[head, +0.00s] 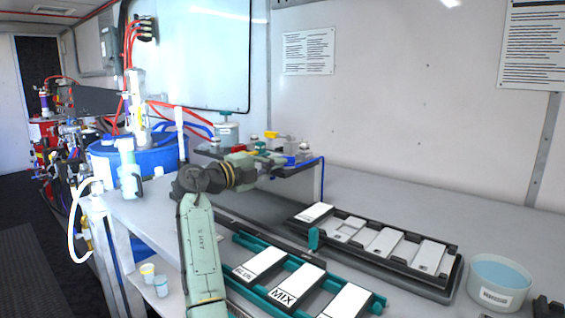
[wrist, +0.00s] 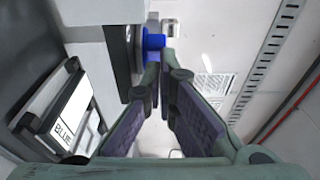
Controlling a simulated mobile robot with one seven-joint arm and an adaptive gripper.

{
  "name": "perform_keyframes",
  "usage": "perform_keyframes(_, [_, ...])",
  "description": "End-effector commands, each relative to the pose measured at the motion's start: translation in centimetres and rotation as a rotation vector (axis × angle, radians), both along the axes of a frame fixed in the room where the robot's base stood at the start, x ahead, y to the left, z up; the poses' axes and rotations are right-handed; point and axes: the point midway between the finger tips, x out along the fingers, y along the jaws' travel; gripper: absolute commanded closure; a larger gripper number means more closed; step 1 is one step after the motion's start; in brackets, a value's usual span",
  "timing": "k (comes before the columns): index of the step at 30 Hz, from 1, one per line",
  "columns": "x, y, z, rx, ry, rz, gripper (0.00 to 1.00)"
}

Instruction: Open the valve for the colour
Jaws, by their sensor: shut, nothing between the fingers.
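A small raised shelf (head: 300,170) at the back of the bench carries a cluster of small fittings with yellow, red and green parts; which one is the colour valve I cannot tell. My gripper (head: 278,160) is at this cluster, and its fingers are hard to separate from the fittings there. In the wrist view my gripper (wrist: 160,64) has its fingertips close together, with nothing seen between them. A blue round part (wrist: 153,42) shows just beyond the fingertips, partly hidden by them; whether they touch it I cannot tell.
A tub (head: 498,287) stands at right. A blue drum (head: 165,152) and hoses crowd the left.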

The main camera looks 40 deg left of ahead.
Motion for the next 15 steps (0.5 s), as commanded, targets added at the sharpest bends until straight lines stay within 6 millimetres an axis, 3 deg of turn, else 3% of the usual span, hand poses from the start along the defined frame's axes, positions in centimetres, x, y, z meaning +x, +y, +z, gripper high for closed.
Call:
perform_keyframes(6, [0.3,1.3,0.0,-0.001,-0.001,0.012,1.00])
perform_keyframes(15, [0.2,1.5,0.0,0.000,0.000,0.014,1.00])
